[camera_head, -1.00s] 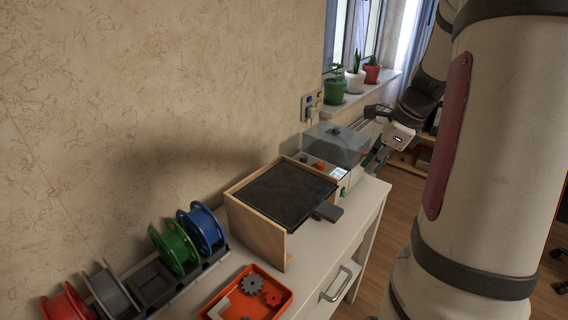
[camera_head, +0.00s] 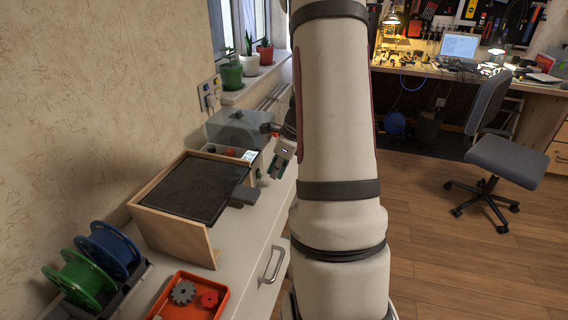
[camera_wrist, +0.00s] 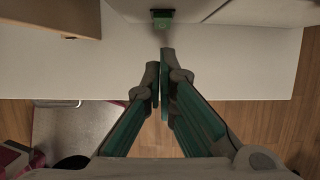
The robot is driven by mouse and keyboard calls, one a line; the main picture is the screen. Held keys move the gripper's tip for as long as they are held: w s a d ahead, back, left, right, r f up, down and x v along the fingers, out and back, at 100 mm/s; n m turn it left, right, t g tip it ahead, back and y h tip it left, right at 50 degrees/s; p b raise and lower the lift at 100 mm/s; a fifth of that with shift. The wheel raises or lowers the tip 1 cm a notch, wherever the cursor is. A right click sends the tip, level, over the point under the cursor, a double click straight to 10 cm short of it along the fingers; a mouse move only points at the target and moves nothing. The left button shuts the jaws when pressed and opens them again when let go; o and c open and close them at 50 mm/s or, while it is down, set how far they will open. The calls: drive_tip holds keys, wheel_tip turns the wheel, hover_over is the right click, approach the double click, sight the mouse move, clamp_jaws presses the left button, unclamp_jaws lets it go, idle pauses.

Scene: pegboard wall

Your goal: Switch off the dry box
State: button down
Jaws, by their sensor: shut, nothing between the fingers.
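The dry box (camera_head: 238,132), with a smoky clear lid and a small lit display (camera_head: 249,155), stands on the white bench at the back, against the wall. A green switch (camera_wrist: 162,17) on its front shows at the top of the wrist view; it also shows small in the head view (camera_head: 258,173). My gripper (camera_wrist: 161,66) is shut and empty, its fingertips pointing at the switch with a visible gap in the wrist view. In the head view my gripper (camera_head: 277,166) is just right of the box front. Whether the switch is on I cannot tell.
A wooden box with a dark top (camera_head: 185,190) stands in front of the dry box. Filament spools (camera_head: 108,248) and a red tray (camera_head: 190,298) are nearer. Potted plants (camera_head: 248,62) stand on the sill. A drawer handle (camera_head: 272,264) juts from the bench.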

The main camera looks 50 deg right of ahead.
sight(259, 174)
drive_tip(key=shift+w+a+f, duration=0.2)
drive_tip(key=shift+w+f, duration=0.05)
drive_tip(key=shift+w, duration=0.25)
drive_tip(key=shift+w+a+f, duration=0.15)
drive_tip(key=shift+w+f, duration=0.05)
drive_tip(key=shift+w, duration=0.25)
drive_tip(key=f+t+b, duration=0.1)
drive_tip(key=b, duration=0.1)
drive_tip(key=shift+w+b, duration=0.2)
drive_tip(key=shift+b, duration=0.2)
drive_tip(key=shift+a+f+t+y+b, duration=0.15)
drive_tip(key=shift+t+y+b, duration=0.15)
drive_tip(key=shift+t+b, duration=0.6)
drive_tip(key=shift+f, duration=0.2)
drive_tip(key=shift+a, duration=0.1)
drive_tip(key=shift+w, duration=0.1)
